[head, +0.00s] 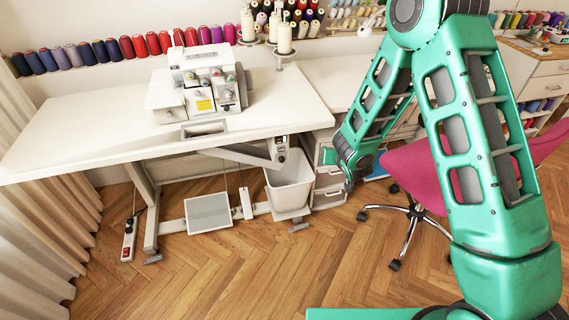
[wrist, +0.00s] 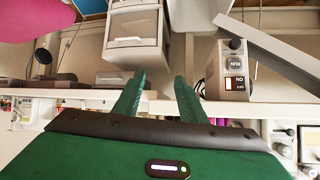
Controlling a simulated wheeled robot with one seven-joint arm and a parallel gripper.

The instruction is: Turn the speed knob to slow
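The grey control box (head: 279,150) hangs under the front edge of the white sewing table (head: 80,130). In the wrist view the control box (wrist: 228,70) is at the right of my fingers, its lettering upside down. A small round dark knob (wrist: 235,44) sits on its face, beyond a labelled button and a lit rocker switch (wrist: 235,83). The knob's setting is too small to read. My gripper (wrist: 159,77) is open and empty, with a gap between its green fingers, apart from the box. In the head view my gripper (head: 338,168) is right of the box.
A white bin (head: 290,187) stands below the box, beside a drawer unit (head: 328,188). A pink chair (head: 412,172) is behind my arm at the right. A serger (head: 200,88) stands on the table. A foot pedal (head: 208,213) is below. The wooden floor in front is clear.

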